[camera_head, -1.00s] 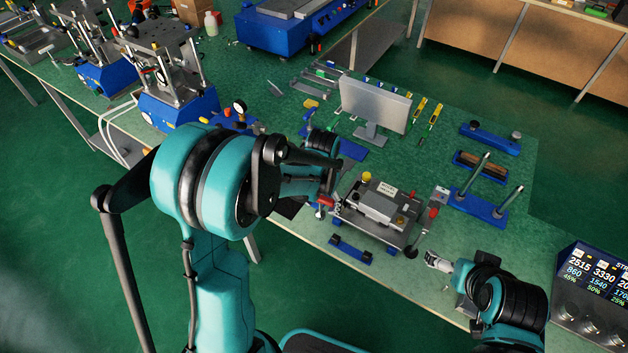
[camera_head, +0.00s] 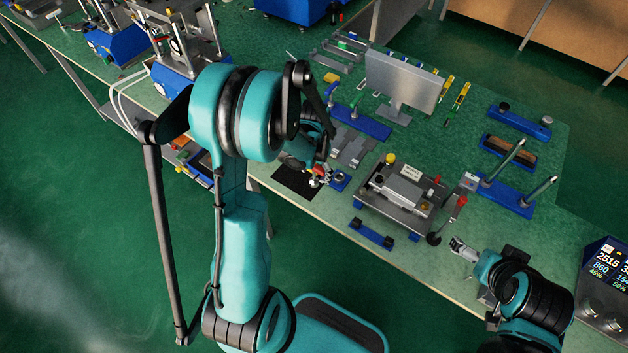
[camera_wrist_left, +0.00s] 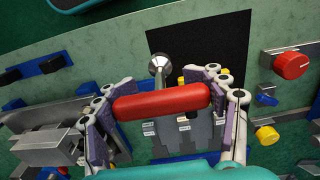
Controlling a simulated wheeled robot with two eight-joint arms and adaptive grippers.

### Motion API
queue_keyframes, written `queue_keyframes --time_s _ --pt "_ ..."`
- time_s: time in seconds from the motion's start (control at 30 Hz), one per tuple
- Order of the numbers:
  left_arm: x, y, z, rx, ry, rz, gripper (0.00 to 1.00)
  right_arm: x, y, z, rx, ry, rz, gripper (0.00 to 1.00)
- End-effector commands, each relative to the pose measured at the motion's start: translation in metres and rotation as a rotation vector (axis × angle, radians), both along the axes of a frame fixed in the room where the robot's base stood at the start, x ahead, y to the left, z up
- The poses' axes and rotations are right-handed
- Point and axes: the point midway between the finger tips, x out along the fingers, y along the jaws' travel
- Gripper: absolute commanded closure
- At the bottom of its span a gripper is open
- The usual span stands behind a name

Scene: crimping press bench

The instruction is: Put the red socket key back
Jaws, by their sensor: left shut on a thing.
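The red socket key (camera_wrist_left: 160,102) has a red bar handle and a short metal shank ending in a round socket (camera_wrist_left: 158,67). My left gripper (camera_wrist_left: 165,105) is shut on the red handle, with a finger at each end. In the wrist view the socket end shows against the edge of a black mat (camera_wrist_left: 205,45). In the head view my left gripper (camera_head: 318,176) is beside the black mat (camera_head: 293,186), its fingers small and partly hidden by my arm. My right gripper (camera_head: 463,249) is near the front bench edge, right of the fixture; its opening is unclear.
A metal fixture (camera_head: 402,198) with coloured knobs stands right of my left gripper. Grey labelled plates (camera_head: 352,147) lie behind it, and they show in the wrist view (camera_wrist_left: 180,135). A monitor (camera_head: 403,82) stands further back. A blue cradle (camera_head: 371,234) lies at the front edge.

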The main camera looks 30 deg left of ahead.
Motion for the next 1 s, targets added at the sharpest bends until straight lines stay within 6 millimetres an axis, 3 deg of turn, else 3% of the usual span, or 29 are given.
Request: queue_keyframes --time_s 0.27,0.67,0.7,0.77,1.0 --pt "0.000 0.000 -0.038 0.000 0.000 0.000 0.64 0.000 0.000 -0.016 0.000 0.000 0.000 0.00" --pt "0.000 0.000 -0.043 0.000 0.000 0.001 0.64 0.000 0.000 -0.019 0.000 0.000 0.000 0.00" --pt "0.000 0.000 -0.042 0.000 0.000 0.001 0.26 0.000 0.000 -0.018 0.000 0.000 0.000 0.00" --pt "0.000 0.000 -0.042 0.000 0.000 0.001 0.10 0.000 0.000 -0.018 0.000 0.000 0.000 0.00" --pt "0.000 0.000 -0.041 0.000 0.000 0.001 0.08 0.000 0.000 -0.018 0.000 0.000 0.000 0.00"
